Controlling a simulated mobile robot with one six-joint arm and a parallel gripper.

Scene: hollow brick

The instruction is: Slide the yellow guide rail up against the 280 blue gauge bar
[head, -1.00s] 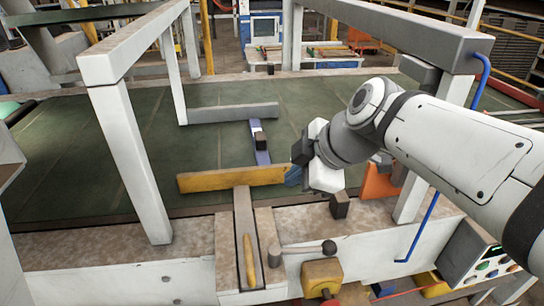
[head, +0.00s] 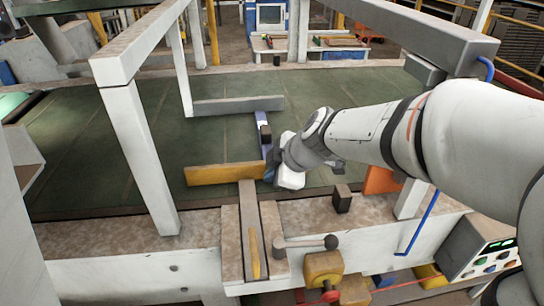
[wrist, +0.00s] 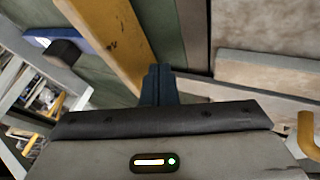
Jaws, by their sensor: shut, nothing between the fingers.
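The yellow guide rail (head: 225,174) lies across the green belt, its right end hidden behind my gripper. The blue gauge bar (head: 262,118), with a dark block (head: 265,134) on it, runs from the grey far rail (head: 238,105) towards the yellow rail. My gripper hides its near end, so I cannot tell if bar and rail touch. My gripper (head: 270,175) is shut and empty, low at the near side of the yellow rail. In the wrist view the closed fingertips (wrist: 157,75) are beside the yellow rail (wrist: 115,35); the blue bar (wrist: 45,38) is at upper left.
A grey slide bar (head: 250,225) lies in a slot on the near ledge below the yellow rail. A clamp lever (head: 305,243) and a dark block (head: 342,198) are to its right. White frame posts (head: 140,160) stand around the belt. The belt left of the rail is clear.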

